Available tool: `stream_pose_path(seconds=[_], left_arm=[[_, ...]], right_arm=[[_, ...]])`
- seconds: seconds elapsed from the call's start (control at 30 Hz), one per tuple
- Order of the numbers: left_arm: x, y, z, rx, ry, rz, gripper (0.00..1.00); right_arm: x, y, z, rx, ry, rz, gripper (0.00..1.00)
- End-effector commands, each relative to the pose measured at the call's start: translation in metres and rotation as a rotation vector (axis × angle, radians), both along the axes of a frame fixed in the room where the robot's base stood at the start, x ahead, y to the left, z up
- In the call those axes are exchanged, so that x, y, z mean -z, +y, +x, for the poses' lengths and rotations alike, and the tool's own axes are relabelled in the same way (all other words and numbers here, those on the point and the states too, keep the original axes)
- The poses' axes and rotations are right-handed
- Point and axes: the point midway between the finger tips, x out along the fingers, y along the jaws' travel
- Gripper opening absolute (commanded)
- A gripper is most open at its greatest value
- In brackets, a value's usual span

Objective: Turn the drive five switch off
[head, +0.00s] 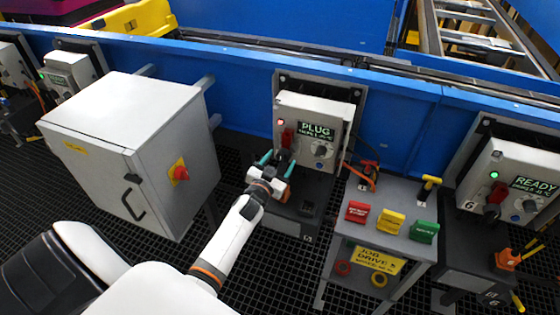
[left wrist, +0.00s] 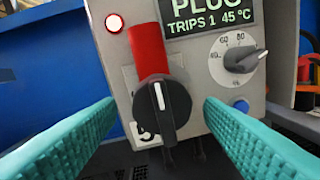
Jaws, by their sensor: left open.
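The drive five box (head: 315,118) is a light grey panel with a lit red lamp and a screen reading PLUG. In the left wrist view its black rotary switch (left wrist: 162,108) has a white line pointing straight up, below a red block (left wrist: 149,50). A 5 shows partly behind the switch. In the head view the switch is mostly hidden by my left gripper (head: 277,160). That gripper is open, with one teal finger either side of the switch. I cannot tell whether either finger touches it. My right gripper is not in view.
A grey numbered dial (left wrist: 240,58) and a blue button (left wrist: 241,105) sit right of the switch. A grey cabinet (head: 110,150) stands at left. A stand (head: 352,232) with red, yellow and green blocks is at right. The drive 6 box (head: 515,180) reads READY.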

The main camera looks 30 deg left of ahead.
Motion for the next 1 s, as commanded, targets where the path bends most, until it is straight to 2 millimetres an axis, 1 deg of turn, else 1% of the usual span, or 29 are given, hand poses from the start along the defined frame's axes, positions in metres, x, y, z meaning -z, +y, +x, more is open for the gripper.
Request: stream_pose_path(seconds=[0.1, 0.37, 0.4, 0.63, 0.83, 1.0], left_arm=[[0.0001, 0.0008, 0.0052, 0.001, 0.0, 0.0, 0.62], [0.0, 0.0007, 0.0059, 0.001, 0.0, 0.0, 0.62], [0.0, 0.0007, 0.0059, 0.001, 0.0, 0.0, 0.56], [0.0001, 0.0006, 0.0057, 0.001, 0.0, 0.0, 0.18], [0.0, 0.0005, 0.0057, 0.001, -0.003, -0.012, 0.17], [-0.0003, 0.0003, 0.0058, 0.001, -0.015, -0.063, 0.17]], right_arm=[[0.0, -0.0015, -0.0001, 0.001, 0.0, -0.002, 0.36], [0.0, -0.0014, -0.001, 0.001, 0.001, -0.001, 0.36], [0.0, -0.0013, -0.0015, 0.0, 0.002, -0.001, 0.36], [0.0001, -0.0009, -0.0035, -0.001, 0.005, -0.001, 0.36], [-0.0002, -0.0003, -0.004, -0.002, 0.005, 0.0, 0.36], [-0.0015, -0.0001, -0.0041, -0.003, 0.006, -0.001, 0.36]])
